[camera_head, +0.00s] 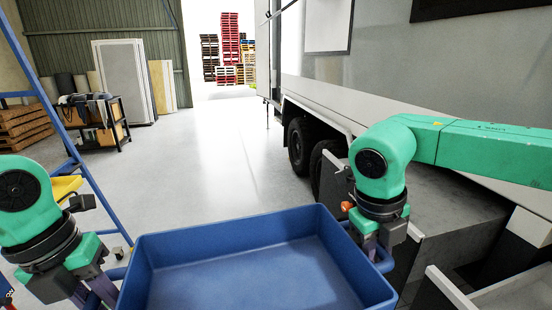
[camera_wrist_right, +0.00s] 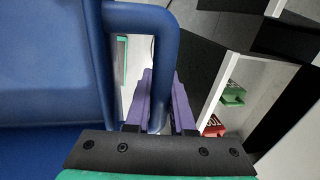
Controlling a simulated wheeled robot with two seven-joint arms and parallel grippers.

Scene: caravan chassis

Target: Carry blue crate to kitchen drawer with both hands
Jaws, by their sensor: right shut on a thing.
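The blue crate (camera_head: 250,262) is at the bottom centre of the head view, and I see no items inside it. My right gripper (camera_head: 374,250) is at its right handle. In the right wrist view my right gripper's purple fingers (camera_wrist_right: 161,105) are shut around that handle (camera_wrist_right: 165,50). My left gripper (camera_head: 104,290) is at the crate's left handle (camera_head: 117,273); its fingertips are partly cut off, so its grip is unclear. Open drawers (camera_head: 447,288) with pale edges stand at the right, beside the crate, on the caravan side.
The caravan chassis with wheels (camera_head: 300,145) runs along the right. A blue ladder (camera_head: 60,130) leans at the left, near a black trolley (camera_head: 95,122). Wooden pallets (camera_head: 22,125) stand far left. The grey floor (camera_head: 205,165) ahead is clear.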

